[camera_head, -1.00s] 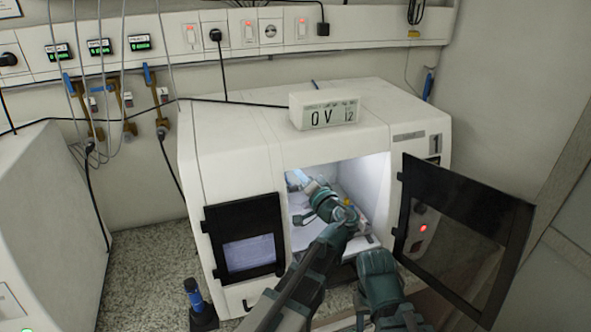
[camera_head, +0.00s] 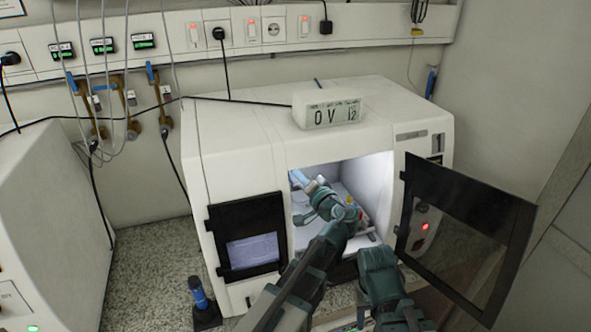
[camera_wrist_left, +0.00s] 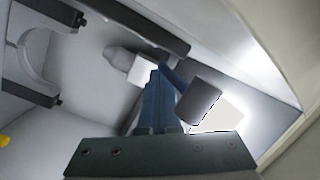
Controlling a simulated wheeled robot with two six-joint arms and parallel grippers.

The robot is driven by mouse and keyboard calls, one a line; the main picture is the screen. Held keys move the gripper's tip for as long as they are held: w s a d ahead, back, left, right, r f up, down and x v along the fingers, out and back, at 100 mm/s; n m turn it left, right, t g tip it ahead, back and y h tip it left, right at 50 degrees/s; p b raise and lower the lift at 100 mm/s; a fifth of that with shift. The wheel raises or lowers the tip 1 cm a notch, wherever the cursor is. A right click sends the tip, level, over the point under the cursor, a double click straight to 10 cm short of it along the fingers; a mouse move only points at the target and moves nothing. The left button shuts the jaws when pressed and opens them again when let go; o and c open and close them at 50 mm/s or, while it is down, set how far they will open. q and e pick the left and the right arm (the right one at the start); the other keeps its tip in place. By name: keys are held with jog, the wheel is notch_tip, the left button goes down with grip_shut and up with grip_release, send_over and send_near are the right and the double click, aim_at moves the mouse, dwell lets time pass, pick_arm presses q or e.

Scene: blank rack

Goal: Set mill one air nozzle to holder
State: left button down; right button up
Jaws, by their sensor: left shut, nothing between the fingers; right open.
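Mill one (camera_head: 285,125) is a white cabinet marked 1, with its right door (camera_head: 466,232) open and its chamber lit. A light-blue part (camera_head: 299,178), which looks like the air nozzle, is at the upper left of the chamber opening. My left gripper (camera_head: 312,188) is inside the chamber, close to that part, and shut. A C-shaped grey clamp (camera_wrist_left: 35,50), perhaps the holder, is at upper left. My right gripper (camera_head: 378,258) is open, outside below the chamber.
The open door stands to the right of my arms. A small display box (camera_head: 327,110) sits on top of the mill. A dark closed window (camera_head: 247,238) is left of the opening. A second white cabinet (camera_head: 45,220) stands at far left. Valves and hoses line the wall.

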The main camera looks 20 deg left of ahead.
pick_arm(q)
jog(key=f+g+h+p, duration=0.1)
jog(key=p, duration=0.1)
jog(key=s+f+g+h+p, duration=0.1)
jog(key=f+g+p, duration=0.1)
jog(key=d+f+m+g+h+p, duration=0.1)
jog(key=h+p, duration=0.1)
jog(key=p, duration=0.1)
jog(key=shift+s+f+g, duration=0.2)
jog(key=shift+s+g, duration=0.05)
jog(key=shift+g, duration=0.15)
dwell(0.3)
jog(key=shift+r, duration=0.15)
dwell(0.6)
jog(key=shift+r+p, duration=0.7)
jog(key=shift+p, duration=0.15)
